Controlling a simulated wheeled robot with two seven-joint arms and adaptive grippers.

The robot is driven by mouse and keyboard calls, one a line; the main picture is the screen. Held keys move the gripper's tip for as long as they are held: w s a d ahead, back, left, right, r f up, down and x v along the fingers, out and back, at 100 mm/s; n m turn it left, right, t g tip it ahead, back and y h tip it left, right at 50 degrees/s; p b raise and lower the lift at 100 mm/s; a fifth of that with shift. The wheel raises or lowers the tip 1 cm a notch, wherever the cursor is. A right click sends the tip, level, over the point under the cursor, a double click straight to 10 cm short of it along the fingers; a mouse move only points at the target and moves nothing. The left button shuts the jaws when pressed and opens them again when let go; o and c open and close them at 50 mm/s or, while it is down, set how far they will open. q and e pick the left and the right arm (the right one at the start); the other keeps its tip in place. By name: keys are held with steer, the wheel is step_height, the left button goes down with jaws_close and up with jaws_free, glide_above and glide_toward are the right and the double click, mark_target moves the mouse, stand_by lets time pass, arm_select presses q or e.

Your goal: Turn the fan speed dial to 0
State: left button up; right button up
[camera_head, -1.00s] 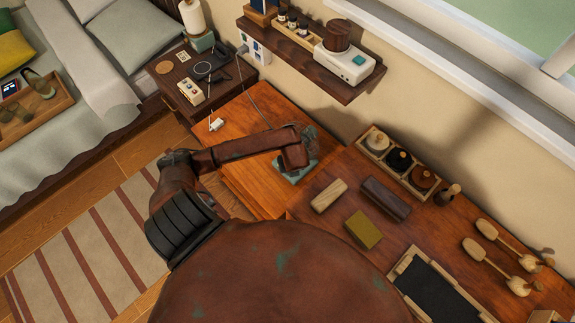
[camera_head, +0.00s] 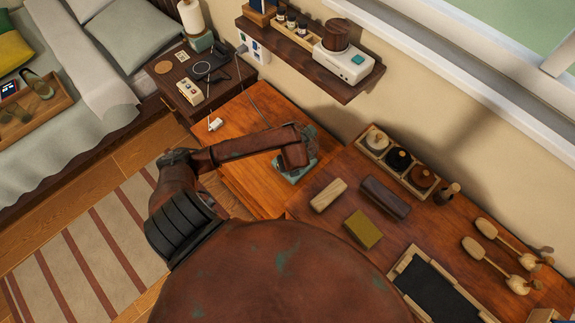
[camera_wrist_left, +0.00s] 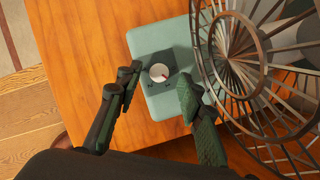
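The fan is mostly hidden behind my left arm in the head view, where its teal base (camera_head: 296,172) shows on the wooden desk. In the left wrist view, the fan's wire cage (camera_wrist_left: 262,85) fills the right side above the teal base (camera_wrist_left: 150,38). The round white speed dial (camera_wrist_left: 158,72) sits on the base, with a small red mark on its lower right edge. My left gripper (camera_wrist_left: 160,76) is open, its dark fingers either side of the dial with visible gaps. Whether the fingertips are level with the dial is unclear. My right gripper is out of view.
Several blocks lie on the desk, including a tan block (camera_head: 328,194), a dark block (camera_head: 385,197) and an olive block (camera_head: 362,229). A wooden tray of round-lidded jars (camera_head: 379,155) stands behind them. A wall shelf (camera_head: 300,55) overhangs the back.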

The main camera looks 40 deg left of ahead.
arm_select(q)
steer(key=v, duration=1.1)
steer(key=shift+s, duration=0.1)
